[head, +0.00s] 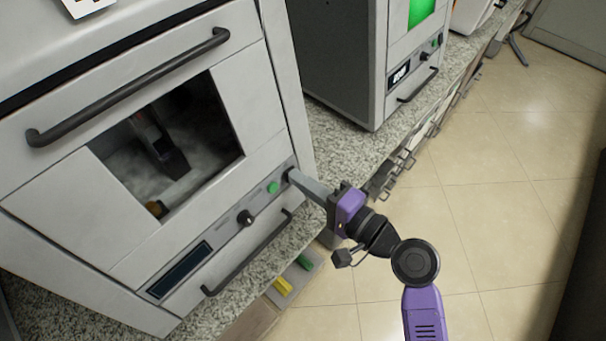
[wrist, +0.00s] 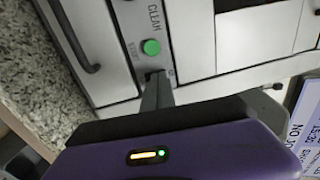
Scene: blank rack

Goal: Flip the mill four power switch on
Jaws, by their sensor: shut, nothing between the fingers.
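A grey-white mill (head: 150,240) with a windowed door fills the left of the head view. Its lower control panel (head: 228,228) carries a dark display, a black knob (head: 245,217) and a green button (head: 272,187). The green button also shows in the wrist view (wrist: 151,47). My gripper (head: 294,177) is shut and empty, with its fingertips at the panel's right end, just beyond the green button. The fingertips (wrist: 155,78) hide that spot, so the power switch is not clearly visible and I cannot tell its position or whether they touch it. The mill's number is not readable.
A dark bar handle (head: 245,255) runs below the panel, and another (head: 130,85) crosses above the window. A second machine (head: 345,50) with a green screen stands farther along the granite counter (head: 350,140). The tiled floor (head: 480,190) at right is open.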

